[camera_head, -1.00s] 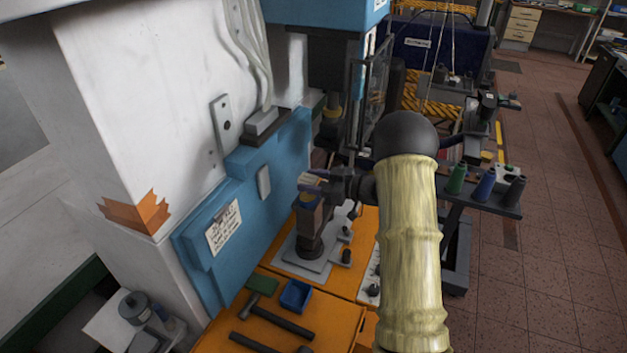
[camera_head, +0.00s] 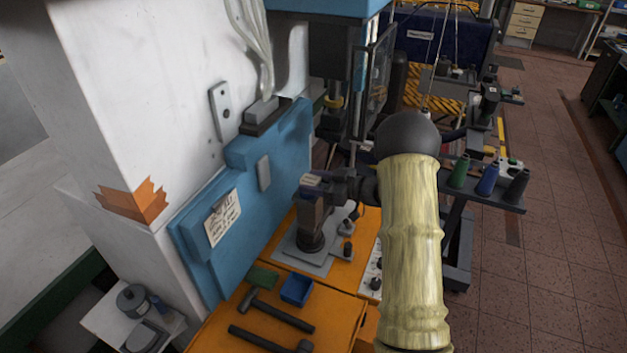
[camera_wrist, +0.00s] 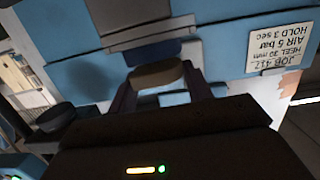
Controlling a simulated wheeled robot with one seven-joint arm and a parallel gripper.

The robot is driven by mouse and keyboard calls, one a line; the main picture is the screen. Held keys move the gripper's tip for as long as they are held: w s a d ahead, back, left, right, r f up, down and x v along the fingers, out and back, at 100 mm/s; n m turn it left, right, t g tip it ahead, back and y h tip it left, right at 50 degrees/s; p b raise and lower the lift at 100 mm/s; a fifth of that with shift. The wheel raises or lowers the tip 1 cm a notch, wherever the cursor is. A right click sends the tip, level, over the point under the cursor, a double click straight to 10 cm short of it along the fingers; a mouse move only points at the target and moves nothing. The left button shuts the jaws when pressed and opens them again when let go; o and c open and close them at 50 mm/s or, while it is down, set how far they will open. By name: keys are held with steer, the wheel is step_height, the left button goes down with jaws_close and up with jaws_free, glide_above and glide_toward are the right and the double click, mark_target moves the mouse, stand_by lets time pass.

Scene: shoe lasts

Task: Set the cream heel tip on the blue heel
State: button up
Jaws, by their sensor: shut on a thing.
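My gripper (camera_head: 320,187) reaches left over the dark upright post (camera_head: 310,217) on the orange bench. In the wrist view my gripper (camera_wrist: 162,88) has its two fingers closed on the sides of a flat, rounded piece, the heel tip (camera_wrist: 157,74), which looks brownish in shadow. In the head view the fingers and post top overlap, and I cannot tell whether the tip touches anything beneath it.
On the orange bench (camera_head: 335,315) lie a blue tray (camera_head: 296,290) and hammers (camera_head: 275,315). The blue press with its paper job label (camera_head: 222,217) stands close at left. A shelf with several thread cones (camera_head: 488,180) is at right. Open floor lies farther right.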

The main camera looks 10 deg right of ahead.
steer(key=shift+s+a+f, duration=0.1)
steer(key=shift+a+f, duration=0.05)
steer(key=shift+f, duration=0.1)
steer(key=shift+f, duration=0.2)
stand_by(0.6)
steer(key=o, duration=1)
steer(key=b+v, duration=0.5)
steer(key=v, duration=1.2)
steer(key=shift+b, duration=0.3)
